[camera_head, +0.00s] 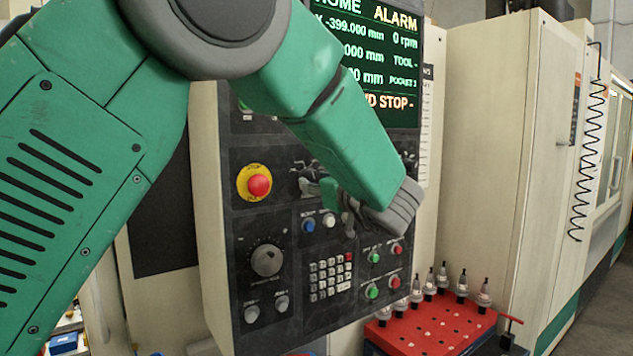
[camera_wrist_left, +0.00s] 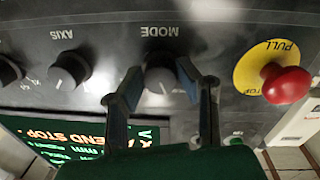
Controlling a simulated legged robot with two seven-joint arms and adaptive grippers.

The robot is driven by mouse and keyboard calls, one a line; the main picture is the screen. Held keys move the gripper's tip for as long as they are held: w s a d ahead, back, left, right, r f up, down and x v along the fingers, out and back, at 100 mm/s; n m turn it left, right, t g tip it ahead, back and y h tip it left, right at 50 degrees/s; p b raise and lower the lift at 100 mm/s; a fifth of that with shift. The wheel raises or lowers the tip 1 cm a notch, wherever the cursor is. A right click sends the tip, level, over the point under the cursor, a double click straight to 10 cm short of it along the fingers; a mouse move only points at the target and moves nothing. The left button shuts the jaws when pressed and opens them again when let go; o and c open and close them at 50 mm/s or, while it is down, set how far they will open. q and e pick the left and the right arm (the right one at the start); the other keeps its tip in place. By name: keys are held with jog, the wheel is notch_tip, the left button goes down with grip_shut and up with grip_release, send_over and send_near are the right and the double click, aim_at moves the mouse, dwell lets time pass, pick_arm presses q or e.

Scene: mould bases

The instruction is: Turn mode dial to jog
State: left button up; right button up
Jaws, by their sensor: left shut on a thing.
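The mode dial (camera_wrist_left: 162,73) is a dark round knob under the upside-down word MODE in the left wrist view. My left gripper (camera_wrist_left: 161,80) has one finger on each side of it and is shut on it. In the head view my left gripper (camera_head: 318,188) is at the panel, right of the emergency stop, and its fingers and my arm largely hide the dial. A pale mark shows on the dial, but its setting cannot be read. The control panel (camera_head: 222,225) is dark with a pale side. My right gripper is not in view.
A red emergency stop (camera_head: 259,185) on a yellow disc sits beside the dial. The axis knob (camera_wrist_left: 68,70) is on its other side. A larger knob (camera_head: 266,260), a keypad (camera_head: 330,278) and coloured buttons lie below. The screen (camera_head: 385,60) reads HOME and ALARM. A red tool rack (camera_head: 440,325) stands lower right.

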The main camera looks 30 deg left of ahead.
pick_arm(q)
jog(key=shift+w+a+r+n+b, duration=0.1)
jog(key=shift+r+n+b, duration=0.1)
jog(key=shift+n+b, duration=0.4)
jog(key=n+b, duration=0.4)
jog(key=shift+y+b, duration=0.3)
jog(key=shift+b, duration=0.1)
jog(key=shift+n+b, duration=0.95)
jog(key=shift+n, duration=0.15)
jog(key=shift+r+n+b, duration=0.2)
jog(key=shift+n+b, duration=0.25)
jog(key=shift+n, duration=0.05)
